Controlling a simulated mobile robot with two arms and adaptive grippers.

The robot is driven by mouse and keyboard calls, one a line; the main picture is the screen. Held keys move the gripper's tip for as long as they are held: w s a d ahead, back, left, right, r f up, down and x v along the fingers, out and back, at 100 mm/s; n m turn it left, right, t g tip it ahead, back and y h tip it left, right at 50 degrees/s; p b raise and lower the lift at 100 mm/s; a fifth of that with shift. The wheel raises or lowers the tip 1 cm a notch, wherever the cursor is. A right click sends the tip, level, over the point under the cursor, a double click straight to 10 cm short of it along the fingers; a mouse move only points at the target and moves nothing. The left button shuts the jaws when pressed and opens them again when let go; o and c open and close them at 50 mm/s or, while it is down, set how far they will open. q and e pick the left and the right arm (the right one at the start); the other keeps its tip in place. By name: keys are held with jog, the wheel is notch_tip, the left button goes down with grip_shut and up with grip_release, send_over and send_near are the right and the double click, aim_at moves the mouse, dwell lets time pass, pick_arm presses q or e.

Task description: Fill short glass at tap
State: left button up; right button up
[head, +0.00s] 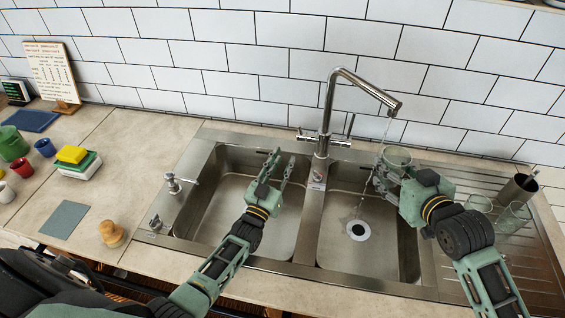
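The chrome tap (331,115) stands behind the divider between the two sink basins, with its spout turned right. A thin water stream (387,127) falls from the spout. A short clear glass (398,156) is at the stream's lower end, above the back of the right basin. My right gripper (384,170) is around the glass and appears shut on it. The water level inside the glass is not clear. Some water shows below it, falling toward the right basin's drain (358,230). My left gripper (279,165) is empty above the left basin, fingers apart.
Two clear glasses (513,217) (479,204) and a metal cup (519,188) stand on the right drainboard. A soap pump (173,183) is at the sink's left edge. Sponges (73,155), a wooden brush (111,233) and mugs (46,148) are on the left counter.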

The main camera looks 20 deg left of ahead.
aim_at(389, 155)
jog(key=shift+r, duration=0.1)
jog(key=w+a, duration=0.1)
jog(key=w, duration=0.1)
jog(key=w+a, duration=0.1)
jog(key=w, duration=0.1)
jog(key=w+a, duration=0.2)
jog(key=shift+w+a, duration=0.1)
jog(key=shift+w, duration=0.1)
jog(key=shift+s, duration=0.1)
jog(key=shift+s, duration=0.1)
dwell(2.4)
jog(key=s+d, duration=0.1)
jog(key=s, duration=0.1)
jog(key=s+d, duration=0.3)
jog(key=s, duration=0.1)
jog(key=shift+s+d, duration=0.1)
jog(key=shift+d, duration=0.1)
jog(key=shift+a, duration=0.1)
